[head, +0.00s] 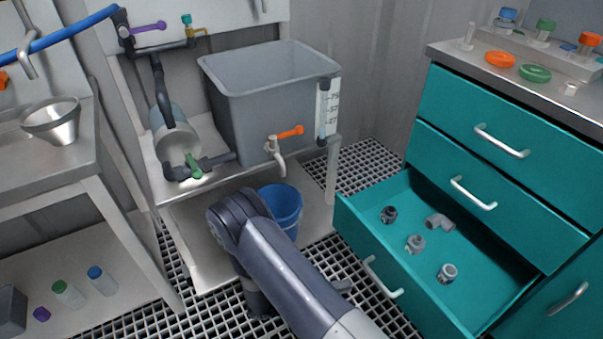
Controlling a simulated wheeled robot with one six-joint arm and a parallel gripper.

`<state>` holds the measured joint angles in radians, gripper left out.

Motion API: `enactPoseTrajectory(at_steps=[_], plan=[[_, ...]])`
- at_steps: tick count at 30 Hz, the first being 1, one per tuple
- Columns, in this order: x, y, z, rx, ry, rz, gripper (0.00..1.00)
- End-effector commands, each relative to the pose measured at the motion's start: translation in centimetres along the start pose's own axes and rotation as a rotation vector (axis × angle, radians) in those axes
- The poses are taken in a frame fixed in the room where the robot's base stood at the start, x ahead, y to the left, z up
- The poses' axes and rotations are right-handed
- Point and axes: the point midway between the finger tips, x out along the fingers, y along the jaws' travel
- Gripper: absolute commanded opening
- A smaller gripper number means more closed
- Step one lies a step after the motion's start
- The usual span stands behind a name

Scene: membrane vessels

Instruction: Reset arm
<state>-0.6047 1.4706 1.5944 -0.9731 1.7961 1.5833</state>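My arm (275,255) reaches up from the bottom edge in the head view and bends at a dark joint in front of the blue bucket. Beyond the bend, a dark link drops down behind the upper part of the arm. My gripper is hidden or nearly so behind the arm. A small grey tip shows at the arm's right side, but I cannot tell whether it belongs to the gripper. Whether the gripper is open, shut or holding anything cannot be seen.
A teal cabinet's bottom drawer (359,231) stands open at the right, with several grey fittings inside. A grey tank (240,120) with an orange-handled tap (278,145) is on the rack. The blue bucket (284,207) is below. A steel table (75,165) stands left.

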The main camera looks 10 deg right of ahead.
Motion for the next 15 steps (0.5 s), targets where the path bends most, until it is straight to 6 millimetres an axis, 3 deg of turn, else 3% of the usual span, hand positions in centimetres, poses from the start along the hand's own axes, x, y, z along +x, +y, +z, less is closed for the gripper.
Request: enactPoseTrajectory(at_steps=[9, 15], plan=[[5.8, -0.2, 0.1, -0.002, -0.006, 0.000, 0.21], [8.3, -0.1, 0.1, -0.001, -0.004, 0.000, 0.21]])
